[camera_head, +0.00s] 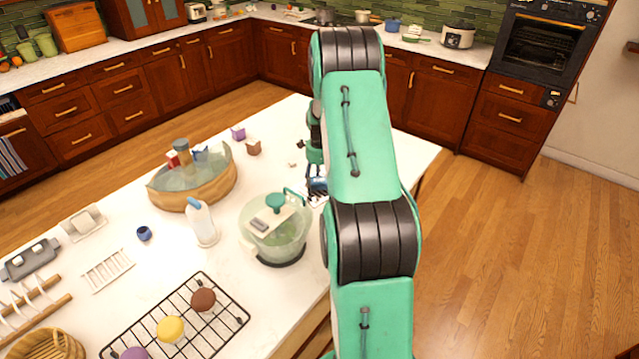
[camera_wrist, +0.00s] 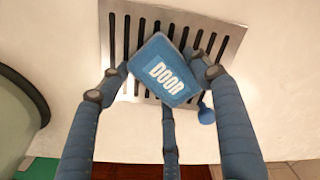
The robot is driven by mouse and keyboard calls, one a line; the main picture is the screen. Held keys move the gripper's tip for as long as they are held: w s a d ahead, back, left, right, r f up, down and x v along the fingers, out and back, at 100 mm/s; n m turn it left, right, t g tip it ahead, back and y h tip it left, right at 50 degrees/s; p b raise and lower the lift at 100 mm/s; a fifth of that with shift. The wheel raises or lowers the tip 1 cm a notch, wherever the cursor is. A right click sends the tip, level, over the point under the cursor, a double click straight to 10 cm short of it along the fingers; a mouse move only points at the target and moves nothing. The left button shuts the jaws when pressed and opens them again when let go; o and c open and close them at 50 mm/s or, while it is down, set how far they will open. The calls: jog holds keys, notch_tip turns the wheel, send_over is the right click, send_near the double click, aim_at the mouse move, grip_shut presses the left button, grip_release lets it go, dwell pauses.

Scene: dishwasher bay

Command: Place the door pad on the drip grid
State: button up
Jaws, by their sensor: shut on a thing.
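The door pad (camera_wrist: 168,72) is a blue block with the white word DOOR on its top face. In the wrist view my gripper (camera_wrist: 160,82) is shut on it, with fingers at its left, right and near sides. The drip grid (camera_wrist: 231,37), a metal plate with dark slots, lies directly behind the pad in this view. The pad covers much of its middle, and I cannot tell whether they touch. In the head view my gripper (camera_head: 316,180) is low over the counter's far right part, partly hidden by my arm.
A lidded, pale green pot (camera_head: 275,240) stands close to the left of my gripper. Small purple (camera_head: 238,133) and brown (camera_head: 254,148) blocks lie behind. A black wire rack (camera_head: 207,326) is in front.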

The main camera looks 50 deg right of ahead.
aim_at(319, 182)
jog(key=shift+f, duration=0.15)
jog(key=o, duration=0.9)
jog(key=shift+o, duration=0.2)
notch_tip(319, 182, up, 12)
jog(key=p, duration=0.1)
jog(key=shift+r, duration=0.2)
dwell(0.3)
